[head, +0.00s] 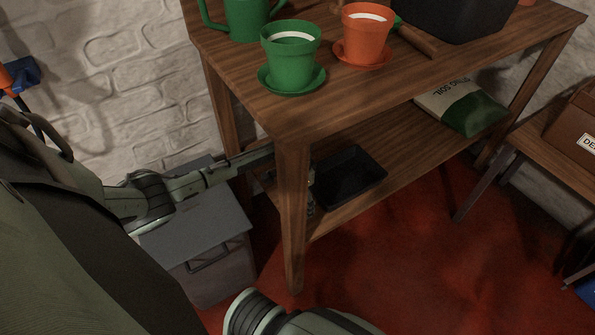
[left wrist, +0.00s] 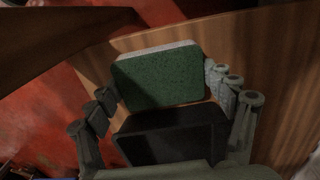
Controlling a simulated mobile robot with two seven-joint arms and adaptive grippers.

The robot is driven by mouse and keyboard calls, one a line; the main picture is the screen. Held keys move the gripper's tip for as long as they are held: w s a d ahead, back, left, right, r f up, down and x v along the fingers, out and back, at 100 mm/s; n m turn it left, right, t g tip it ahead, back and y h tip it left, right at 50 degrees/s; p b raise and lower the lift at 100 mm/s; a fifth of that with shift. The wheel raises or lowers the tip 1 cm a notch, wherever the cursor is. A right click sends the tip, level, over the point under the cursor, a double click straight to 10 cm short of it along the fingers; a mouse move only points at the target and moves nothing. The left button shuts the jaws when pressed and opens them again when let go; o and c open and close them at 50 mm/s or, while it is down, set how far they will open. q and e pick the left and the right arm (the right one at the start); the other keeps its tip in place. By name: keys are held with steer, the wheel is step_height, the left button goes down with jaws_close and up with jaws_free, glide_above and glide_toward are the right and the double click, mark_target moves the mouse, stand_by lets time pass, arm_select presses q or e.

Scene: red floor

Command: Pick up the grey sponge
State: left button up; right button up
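The sponge (left wrist: 160,75) has a dark green speckled face and a pale grey edge. In the left wrist view it is between the two fingertips of my left gripper (left wrist: 160,84), which meet its left and right edges, so the gripper looks shut on it. The wooden shelf shows behind the sponge; whether they touch is unclear. In the head view my left arm reaches in from the left under the tabletop, and the front table leg (head: 293,220) hides most of the gripper; I cannot make out the sponge there. My right gripper is not in view.
A black tray (head: 345,178) lies on the lower shelf (head: 400,140), by the gripper. A soil bag (head: 463,105) lies further right. Green (head: 291,55) and orange (head: 366,32) pots stand on the tabletop. A grey box (head: 205,245) stands left of the leg. Red floor is open at right.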

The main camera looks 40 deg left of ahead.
arm_select(q)
steer(key=shift+c, duration=0.4)
steer(key=shift+s+a+r, duration=0.2)
steer(key=shift+s+r, duration=0.25)
steer(key=shift+r, duration=0.05)
steer(key=s+a+r+p, duration=0.1)
steer(key=s+a+r, duration=0.1)
steer(key=s, duration=0.4)
steer(key=s+a+r+p, duration=0.2)
steer(key=s+a+r, duration=0.1)
steer(key=s+r, duration=0.2)
steer(key=shift+s, duration=0.55)
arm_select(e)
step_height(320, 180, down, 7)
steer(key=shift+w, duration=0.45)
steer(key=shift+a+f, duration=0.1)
arm_select(q)
steer(key=shift+o, duration=1.1)
steer(key=c, duration=0.5)
steer(key=shift+r, duration=0.1)
steer(key=shift+c, duration=0.2)
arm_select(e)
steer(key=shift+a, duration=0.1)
